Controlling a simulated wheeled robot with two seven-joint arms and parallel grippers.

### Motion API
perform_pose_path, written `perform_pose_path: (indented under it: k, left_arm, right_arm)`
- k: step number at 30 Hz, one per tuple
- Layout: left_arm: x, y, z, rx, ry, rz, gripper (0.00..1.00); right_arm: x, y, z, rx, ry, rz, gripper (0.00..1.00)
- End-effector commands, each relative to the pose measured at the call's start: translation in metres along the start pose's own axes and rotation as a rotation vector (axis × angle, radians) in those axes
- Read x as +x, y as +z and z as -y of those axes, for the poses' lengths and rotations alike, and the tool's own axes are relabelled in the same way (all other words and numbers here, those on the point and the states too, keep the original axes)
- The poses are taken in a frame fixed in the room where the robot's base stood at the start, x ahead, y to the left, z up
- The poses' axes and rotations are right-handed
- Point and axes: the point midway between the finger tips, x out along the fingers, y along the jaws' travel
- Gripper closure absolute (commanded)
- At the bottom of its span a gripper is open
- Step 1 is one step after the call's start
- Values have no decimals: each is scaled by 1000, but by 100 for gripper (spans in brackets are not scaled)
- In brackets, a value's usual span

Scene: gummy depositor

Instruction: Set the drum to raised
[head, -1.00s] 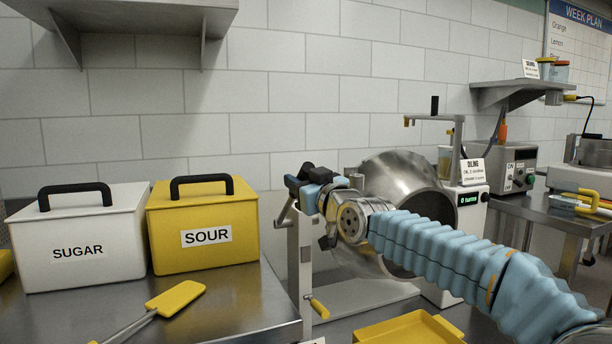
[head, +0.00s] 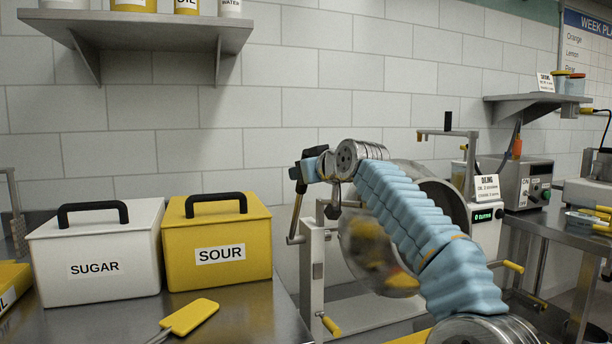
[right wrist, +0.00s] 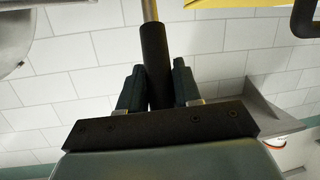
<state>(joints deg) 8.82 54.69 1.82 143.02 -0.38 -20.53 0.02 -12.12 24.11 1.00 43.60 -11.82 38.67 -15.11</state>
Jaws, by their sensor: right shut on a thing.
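The drum (head: 436,188) is a round steel vessel on a stand (head: 312,265), right of centre in the head view. My right arm crosses in front and hides much of it. A blurred round steel surface with orange and yellow patches shows low in front of it; I cannot tell its tilt exactly. My right gripper (head: 303,181) is at the upper left of the stand. It is shut on the black grip of a lever (head: 296,218), which stands nearly upright. In the right wrist view the grip (right wrist: 156,65) sits between both fingers. My left gripper is not in view.
A white SUGAR box (head: 100,255) and a yellow SOUR box (head: 217,240) stand on the left counter, with a yellow spatula (head: 189,317) in front. A yellow-handled crank (head: 330,325) is low on the stand. A control unit (head: 487,222) stands right of the drum.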

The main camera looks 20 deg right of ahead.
Motion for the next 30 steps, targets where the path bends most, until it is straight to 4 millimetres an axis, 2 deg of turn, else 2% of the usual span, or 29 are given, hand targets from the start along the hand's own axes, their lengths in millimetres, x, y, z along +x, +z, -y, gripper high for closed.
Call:
perform_pose_path:
  k: [12,13,17,26,30]
  left_arm:
    - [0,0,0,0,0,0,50]
    - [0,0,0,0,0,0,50]
    - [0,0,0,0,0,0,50]
    - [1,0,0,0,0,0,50]
    - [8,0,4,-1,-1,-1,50]
  right_arm:
    - [0,-2,0,0,1,0,100]
    - [0,-2,0,0,1,-1,65]
    - [0,-1,0,0,1,0,46]
    - [-1,-1,0,0,0,1,46]
    - [-16,1,0,0,1,0,46]
